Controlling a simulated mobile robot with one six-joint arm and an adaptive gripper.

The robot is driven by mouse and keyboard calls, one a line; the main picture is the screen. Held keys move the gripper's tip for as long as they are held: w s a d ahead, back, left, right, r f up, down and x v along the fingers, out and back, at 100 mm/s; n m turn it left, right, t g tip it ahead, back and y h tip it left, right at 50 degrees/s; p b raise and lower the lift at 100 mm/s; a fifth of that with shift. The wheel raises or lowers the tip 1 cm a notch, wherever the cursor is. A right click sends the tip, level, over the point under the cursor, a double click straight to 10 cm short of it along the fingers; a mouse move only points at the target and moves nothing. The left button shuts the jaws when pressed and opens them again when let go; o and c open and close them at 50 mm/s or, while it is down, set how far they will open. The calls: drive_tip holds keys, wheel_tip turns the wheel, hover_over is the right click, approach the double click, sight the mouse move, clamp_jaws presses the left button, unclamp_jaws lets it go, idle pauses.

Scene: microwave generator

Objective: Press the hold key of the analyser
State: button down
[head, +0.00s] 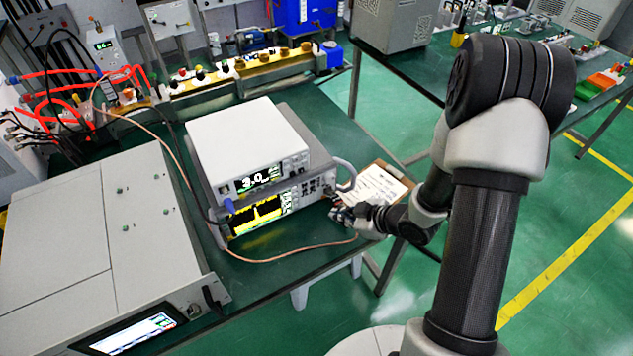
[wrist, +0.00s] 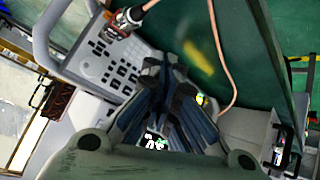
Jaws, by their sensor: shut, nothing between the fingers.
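The analyser (head: 305,204) is the lower of two stacked units on the green bench, with a yellow trace on its screen and keys to the right. In the wrist view its key panel (wrist: 97,65) shows several dark keys; their labels are too small to read, so I cannot pick out the hold key. My gripper (head: 338,212) is just in front of the right end of the analyser's front. In the wrist view my gripper (wrist: 163,66) is shut and empty, its fingers covering part of the front beside the keys. I cannot tell whether it touches the panel.
A white unit (head: 245,141) with a lit display sits on the analyser. A copper-coloured cable (head: 290,258) loops in front of it; a grey handle (head: 346,174) rises at its right. A clipboard (head: 385,185) lies right of it. A large grey cabinet (head: 90,225) stands left.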

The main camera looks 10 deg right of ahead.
sight(312, 182)
drive_tip(key=shift+w, duration=0.1)
drive_tip(key=w+a+p, duration=0.1)
drive_tip(key=w+a, duration=0.1)
drive_tip(key=w, duration=0.6)
drive_tip(key=shift+a, duration=0.35)
drive_tip(key=shift+w, duration=0.2)
idle(1.1)
drive_tip(key=shift+w+a+p, duration=0.15)
drive_tip(key=shift+w+p, duration=0.15)
drive_tip(key=shift+p, duration=0.05)
drive_tip(key=shift+w+a, duration=0.1)
drive_tip(key=shift+w, duration=0.25)
idle(0.6)
idle(0.3)
drive_tip(key=shift+s+d, duration=0.25)
drive_tip(key=shift+s, duration=0.5)
drive_tip(key=shift+s, duration=0.1)
